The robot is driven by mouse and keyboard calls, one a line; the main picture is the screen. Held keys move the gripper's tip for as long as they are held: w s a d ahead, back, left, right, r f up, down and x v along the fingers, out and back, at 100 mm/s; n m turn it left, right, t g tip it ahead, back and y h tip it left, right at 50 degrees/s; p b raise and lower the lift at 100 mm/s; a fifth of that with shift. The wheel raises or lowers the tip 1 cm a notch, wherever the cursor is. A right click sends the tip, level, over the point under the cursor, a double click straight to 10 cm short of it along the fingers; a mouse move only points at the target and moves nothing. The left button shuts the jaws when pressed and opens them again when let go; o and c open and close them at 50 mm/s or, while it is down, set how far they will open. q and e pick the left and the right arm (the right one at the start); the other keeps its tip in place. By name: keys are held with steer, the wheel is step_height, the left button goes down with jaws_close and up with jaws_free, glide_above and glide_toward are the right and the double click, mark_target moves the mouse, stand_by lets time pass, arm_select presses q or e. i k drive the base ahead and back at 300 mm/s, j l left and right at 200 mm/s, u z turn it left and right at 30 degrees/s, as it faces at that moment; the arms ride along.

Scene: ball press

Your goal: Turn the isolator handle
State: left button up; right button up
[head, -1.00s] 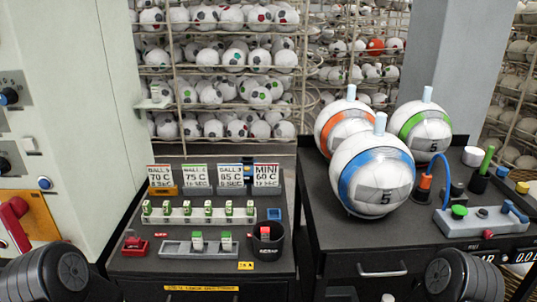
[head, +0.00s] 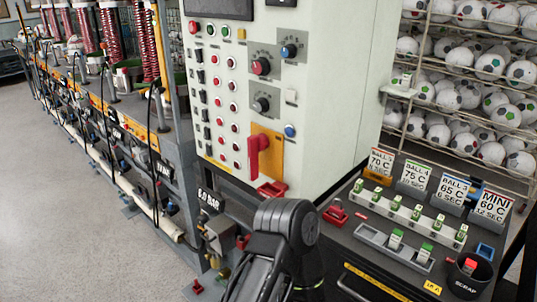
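The isolator handle (head: 257,153) is a red lever on a yellow-orange plate (head: 268,148), low on the front of the cream control cabinet (head: 330,100). Its grip hangs down along the left part of the plate. My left arm rises from the bottom middle, below and in front of the cabinet. Its dark rounded link is apart from the handle in the picture. The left gripper's fingers are not visible. My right arm and gripper are out of view.
Several knobs, lamps and switches cover the cabinet front around the plate. A red bracket (head: 272,189) sits below it. At right is a dark cart (head: 375,270) with sign cards, a rack of small green-topped pieces and a scrap cup (head: 468,274). Press machinery (head: 110,120) stands at left; open floor (head: 60,220) lies before it.

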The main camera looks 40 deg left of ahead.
mark_target(260, 142)
steer(key=u, duration=1.6)
